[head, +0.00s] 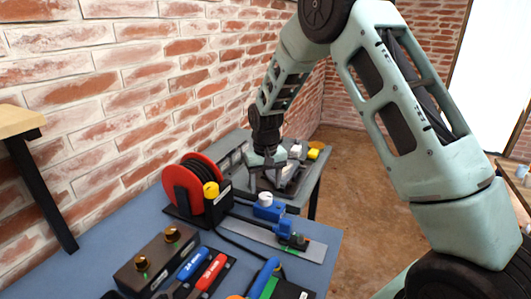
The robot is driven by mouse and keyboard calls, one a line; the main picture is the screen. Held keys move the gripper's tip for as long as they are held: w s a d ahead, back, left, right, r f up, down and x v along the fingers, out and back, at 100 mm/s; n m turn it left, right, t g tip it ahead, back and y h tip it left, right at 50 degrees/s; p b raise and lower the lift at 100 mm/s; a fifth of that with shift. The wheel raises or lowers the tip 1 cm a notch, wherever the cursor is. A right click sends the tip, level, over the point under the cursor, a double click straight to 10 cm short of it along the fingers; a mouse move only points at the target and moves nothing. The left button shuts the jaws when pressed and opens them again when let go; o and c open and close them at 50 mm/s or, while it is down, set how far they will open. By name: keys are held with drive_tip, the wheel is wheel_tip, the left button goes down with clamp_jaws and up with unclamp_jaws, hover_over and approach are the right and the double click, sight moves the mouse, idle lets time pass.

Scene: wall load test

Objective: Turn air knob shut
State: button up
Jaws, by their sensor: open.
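My gripper (267,182) points down near the far right edge of the blue bench, its jaws open. It appears above or behind a blue fitting (268,212) with a round white cap (265,199); the gap between them is hard to judge. A yellow knob (211,189) sits on a black block beside a red hose reel (207,172), left of the gripper. I cannot tell for sure which of these is the air knob, or how far it is turned.
The blue bench (95,262) holds a brown box (155,262) with brass knobs, and blue (192,265) and red (211,272) handled tools. A grey side table (308,176) with small items stands behind. A brick wall (130,85) bounds the left; open floor (365,190) lies right.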

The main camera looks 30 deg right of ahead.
sight(265, 195)
wheel_tip(265, 195, up, 14)
drive_tip(key=shift+f+b, duration=0.15)
drive_tip(key=shift+b, duration=0.2)
drive_tip(key=s+a+n+y, duration=0.1)
drive_tip(key=s+a+n, duration=0.4)
drive_tip(key=s+a, duration=1.15)
drive_tip(key=s+a+f+n, duration=0.1)
drive_tip(key=s+a+n, duration=0.1)
drive_tip(key=s, duration=0.6)
drive_tip(key=s+a+f+n, duration=0.2)
drive_tip(key=s+n, duration=0.1)
drive_tip(key=s, duration=0.6)
drive_tip(key=shift+f, duration=0.2)
drive_tip(key=shift+a, duration=0.1)
